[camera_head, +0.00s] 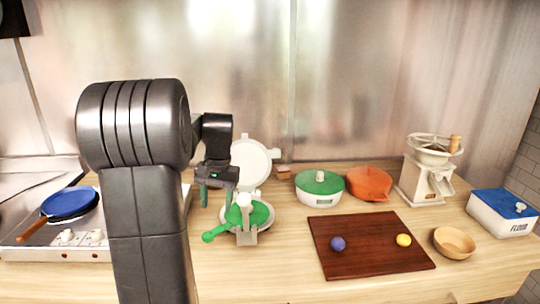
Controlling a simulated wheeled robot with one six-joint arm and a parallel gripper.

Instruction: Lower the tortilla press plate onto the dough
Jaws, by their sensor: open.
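A white round plate (254,163) with small tabs on its rim stands upright near the back of the counter, and looks like the raised plate of the tortilla press. In front of it is a low round white base with a green part (261,214), a green handle (215,233) pointing left and a white post with a ball top (244,200). I cannot tell how these join the plate. I cannot make out the dough. My gripper (217,199) is open, fingers pointing down, left of the plate and above the green part. No contact is visible.
A stove with a blue pan (70,204) is at the left, partly hidden by my arm. A brown board (368,244), green-lidded pot (320,188), orange pot (369,184), grinder (425,180), wooden bowl (454,243) and flour box (503,213) stand to the right.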

